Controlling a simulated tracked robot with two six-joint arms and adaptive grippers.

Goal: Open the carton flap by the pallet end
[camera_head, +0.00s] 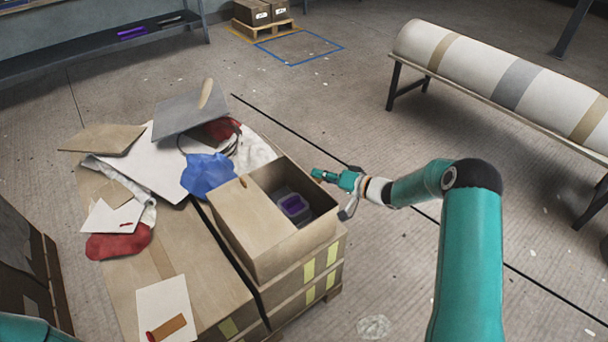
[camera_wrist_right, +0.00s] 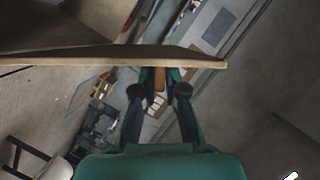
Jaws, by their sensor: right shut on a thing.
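The open-topped carton (camera_head: 290,262) stands on the right part of the carton stack. A flap (camera_head: 247,215) covers its left part; the right part is open and shows a grey item with a purple top (camera_head: 294,205) inside. My right gripper (camera_head: 322,175) is at the carton's far right edge, its arm coming in from the right. In the wrist view, a brown cardboard panel (camera_wrist_right: 110,55) crosses in front of my right gripper (camera_wrist_right: 160,82), whose fingers are shut on its edge. Which flap this is cannot be seen clearly. My left gripper is out of the head view.
A blue cloth (camera_head: 207,175), a grey board (camera_head: 188,110), cardboard pieces and a red cloth (camera_head: 118,243) clutter the stack's left side. A long wrapped roll (camera_head: 500,75) lies on a stand at right.

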